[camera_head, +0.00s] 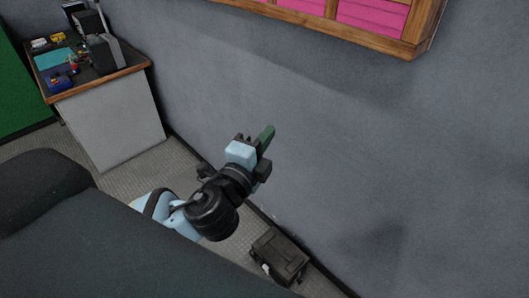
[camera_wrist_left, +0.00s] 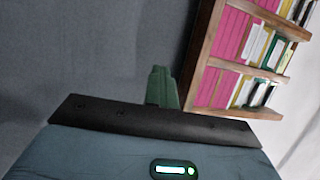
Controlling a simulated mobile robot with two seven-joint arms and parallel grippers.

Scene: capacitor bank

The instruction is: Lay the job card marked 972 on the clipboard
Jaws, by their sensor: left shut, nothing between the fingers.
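My left gripper (camera_head: 268,136) is raised in front of the grey wall, its green fingers together and empty. Its fingers also show in the left wrist view (camera_wrist_left: 163,84), pressed together, left of a wooden wall rack (camera_wrist_left: 203,60). The rack holds pink cards or sheets (camera_wrist_left: 232,32) and several white, yellow, green and dark ones (camera_wrist_left: 257,45) in rows. In the head view only the rack's lower edge (camera_head: 385,42) shows at the top. No number can be read, so I cannot tell which card is 972. I cannot make out a clipboard. My right gripper is not in view.
A workbench (camera_head: 105,82) with a wooden edge stands at the upper left, holding a teal flat item (camera_head: 54,58), a dark boxy device (camera_head: 104,52) and small items. A dark case (camera_head: 279,257) sits on the floor by the wall. A green panel (camera_head: 22,95) is at far left.

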